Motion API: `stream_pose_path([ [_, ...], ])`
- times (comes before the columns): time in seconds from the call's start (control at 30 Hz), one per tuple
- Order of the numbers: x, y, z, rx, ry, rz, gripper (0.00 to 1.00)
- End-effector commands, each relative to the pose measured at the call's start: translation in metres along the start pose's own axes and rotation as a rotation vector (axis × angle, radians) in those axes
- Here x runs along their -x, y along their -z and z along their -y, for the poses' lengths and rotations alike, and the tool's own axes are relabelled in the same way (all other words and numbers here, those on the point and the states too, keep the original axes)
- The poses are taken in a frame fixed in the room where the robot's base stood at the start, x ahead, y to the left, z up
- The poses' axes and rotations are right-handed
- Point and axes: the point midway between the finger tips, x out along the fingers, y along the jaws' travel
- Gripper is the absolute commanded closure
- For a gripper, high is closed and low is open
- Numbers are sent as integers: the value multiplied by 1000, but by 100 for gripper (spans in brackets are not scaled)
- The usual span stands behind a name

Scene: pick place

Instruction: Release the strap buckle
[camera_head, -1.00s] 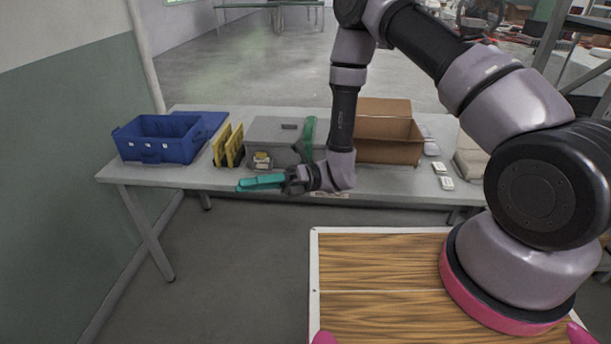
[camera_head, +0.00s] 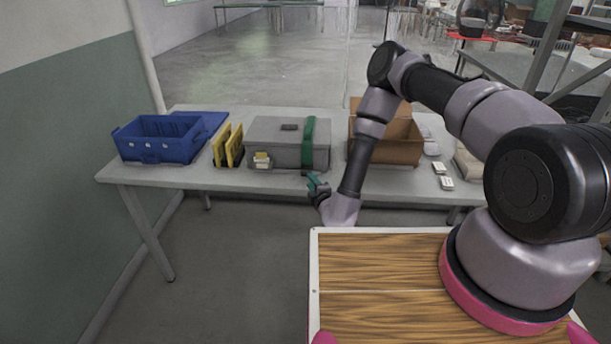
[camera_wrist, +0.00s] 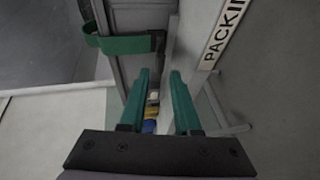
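A grey case (camera_head: 270,150) stands on the table with a green strap (camera_head: 308,143) around its right part. In the wrist view the strap (camera_wrist: 122,45) stands out as a band at the upper left, with a dark piece (camera_wrist: 158,42) at its right end that looks like the buckle. My gripper (camera_head: 314,181) has teal fingers and is just in front of the table's front edge, below the strap. In the wrist view my gripper (camera_wrist: 160,76) is open, its fingers apart with nothing held between them. The strap is beyond the fingertips, up and left, apart from them.
On the table (camera_head: 250,180) are a blue crate (camera_head: 160,155) and yellow panels (camera_head: 220,155) left of the case, and an open cardboard box (camera_head: 400,150) to its right. Small white items (camera_head: 446,183) lie farther right.

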Motion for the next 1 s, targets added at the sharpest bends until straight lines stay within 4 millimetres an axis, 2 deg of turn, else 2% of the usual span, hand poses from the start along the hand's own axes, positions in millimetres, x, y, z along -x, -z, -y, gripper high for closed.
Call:
stream_pose_path([
  [0.1, -25, 0, -1, 1, -2, 1, 69],
  [0.3, -54, 0, 0, 2, -1, -1, 69],
  [0.5, -66, 0, 0, 1, 0, -2, 69],
  [0.73, -67, 1, 0, 1, 1, -2, 69],
  [0.77, -67, 1, 0, 1, 1, -2, 73],
  [0.83, -67, 1, 0, 1, 1, -2, 99],
  [1.0, -67, 1, 0, 2, -2, -3, 100],
])
